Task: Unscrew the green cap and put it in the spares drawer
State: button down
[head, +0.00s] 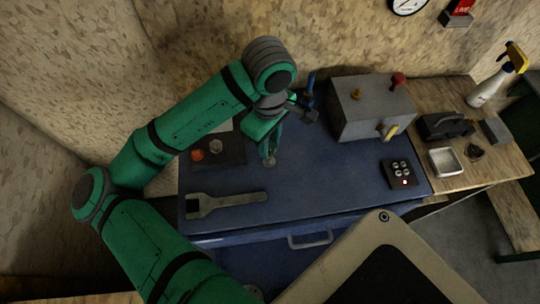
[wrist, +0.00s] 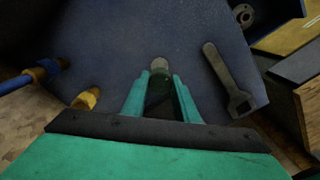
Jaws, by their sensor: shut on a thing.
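My gripper (head: 268,157) reaches down over the blue bench top (head: 320,165). Its fingers are shut on a small round pale grey piece (head: 269,162). In the wrist view the piece (wrist: 159,64) shows at the fingertips (wrist: 160,76), with dark shade between the fingers. I cannot make out a green cap apart from this piece. Whether the piece touches the bench top is unclear. Below the bench top is a blue drawer front with a metal handle (head: 310,241); it looks shut, and I cannot read any label.
A grey wrench (head: 225,203) lies near the front left of the bench top. A dark plate (head: 217,159) with an orange knob and a metal nut is left of my gripper. A blue pipe (head: 309,95), a grey box (head: 370,108) and a button pad (head: 399,174) stand behind and right.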

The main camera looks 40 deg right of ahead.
jog(key=shift+r, duration=1.55)
